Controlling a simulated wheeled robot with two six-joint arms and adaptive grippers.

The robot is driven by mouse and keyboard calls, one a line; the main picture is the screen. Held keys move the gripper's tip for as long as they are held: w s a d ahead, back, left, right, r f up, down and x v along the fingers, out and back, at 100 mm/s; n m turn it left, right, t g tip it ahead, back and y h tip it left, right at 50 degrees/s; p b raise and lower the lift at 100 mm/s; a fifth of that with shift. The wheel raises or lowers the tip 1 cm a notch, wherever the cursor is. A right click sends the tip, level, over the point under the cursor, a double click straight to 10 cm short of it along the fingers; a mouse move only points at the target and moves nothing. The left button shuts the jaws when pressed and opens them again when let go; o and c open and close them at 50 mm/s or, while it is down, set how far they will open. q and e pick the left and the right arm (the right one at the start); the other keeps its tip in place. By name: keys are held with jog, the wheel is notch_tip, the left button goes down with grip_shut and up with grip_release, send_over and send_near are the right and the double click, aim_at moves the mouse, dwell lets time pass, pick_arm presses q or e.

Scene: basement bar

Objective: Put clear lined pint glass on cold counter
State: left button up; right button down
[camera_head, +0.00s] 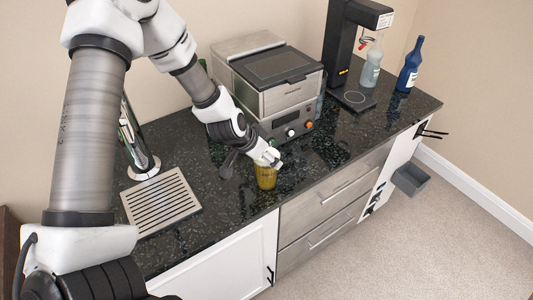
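A yellow-amber glass (266,178) stands upright on, or just above, the front edge of the dark speckled counter (225,205). I cannot make out lines on it, and no other pint glass shows. My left gripper (266,160) reaches down from the left, with its tip at the glass's rim, covering part of it. The fingers are too small and overlapped to tell whether they grip the glass. My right gripper is not in view.
A metal countertop appliance (270,80) stands close behind the gripper. A black dispenser (350,50), a clear bottle (372,68) and a blue bottle (410,65) stand at the back right. A drip tray (160,202) lies at left. Counter right of the glass is clear.

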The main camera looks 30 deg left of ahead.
pick_arm(q)
jog(key=o, duration=1.4)
jog(key=shift+s, duration=0.15)
jog(key=shift+o, duration=1.4)
jog(key=shift+s+a+r, duration=0.1)
jog(key=shift+s, duration=0.15)
jog(key=shift+w, duration=0.1)
jog(key=p+v, duration=0.8)
jog(key=v, duration=0.4)
jog(key=s+d+f+n+g+y, duration=0.1)
jog(key=s+d+f+n+g, duration=0.3)
jog(key=s+f, duration=0.7)
jog(key=s+d+f+m+g, duration=0.1)
jog(key=s+d+f+g, duration=0.1)
jog(key=s+d+f, duration=0.65)
notch_tip(320, 180, down, 18)
jog(key=s+a+b, duration=0.2)
jog(key=b, duration=1.4)
jog(key=shift+s+a+r, duration=0.15)
jog(key=shift+a+r, duration=0.1)
jog(key=shift+a, duration=0.05)
